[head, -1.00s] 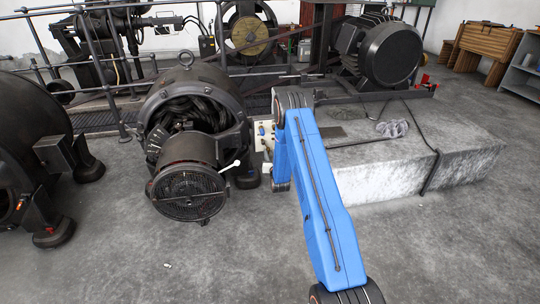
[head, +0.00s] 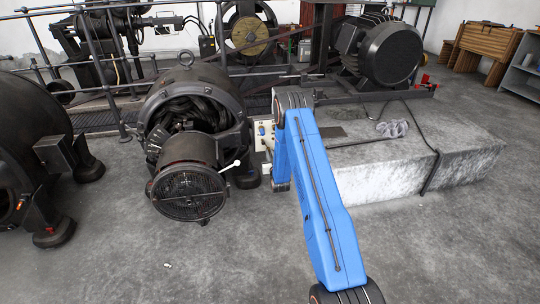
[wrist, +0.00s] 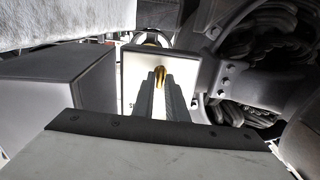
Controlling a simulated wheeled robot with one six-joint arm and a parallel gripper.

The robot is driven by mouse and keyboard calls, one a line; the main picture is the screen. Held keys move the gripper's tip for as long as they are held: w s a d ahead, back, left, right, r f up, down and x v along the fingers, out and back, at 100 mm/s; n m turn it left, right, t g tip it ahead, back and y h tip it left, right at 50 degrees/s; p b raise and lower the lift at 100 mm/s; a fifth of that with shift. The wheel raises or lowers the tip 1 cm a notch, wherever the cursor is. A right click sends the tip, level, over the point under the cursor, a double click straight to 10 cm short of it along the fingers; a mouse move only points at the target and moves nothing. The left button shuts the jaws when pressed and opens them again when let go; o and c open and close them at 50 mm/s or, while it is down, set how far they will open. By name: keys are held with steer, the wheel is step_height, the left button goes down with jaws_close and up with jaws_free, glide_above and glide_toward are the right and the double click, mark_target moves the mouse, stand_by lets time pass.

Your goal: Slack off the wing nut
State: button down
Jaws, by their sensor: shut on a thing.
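The brass-coloured wing nut (wrist: 160,73) shows in the wrist view, in front of a pale terminal panel (wrist: 135,62). My gripper (wrist: 160,88) is shut on the wing nut, one grey finger on each side of it. The fingers hide most of the nut and whatever lies under it. In the head view the pale panel (head: 264,134) stands at the right side of the dark dynamo (head: 183,120). My blue arm reaches to it there, and my gripper and the nut cannot be made out.
A grey box-like block (wrist: 65,90) stands close on the left in the wrist view. Dark coiled windings (wrist: 265,60) and a bolted frame are close on the right. A pale plinth (head: 400,160) lies right of my arm.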

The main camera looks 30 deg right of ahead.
steer(key=c, duration=1.8)
jaws_free()
steer(key=shift+s, duration=0.1)
steer(key=v, duration=1.7)
steer(key=shift+s, duration=0.1)
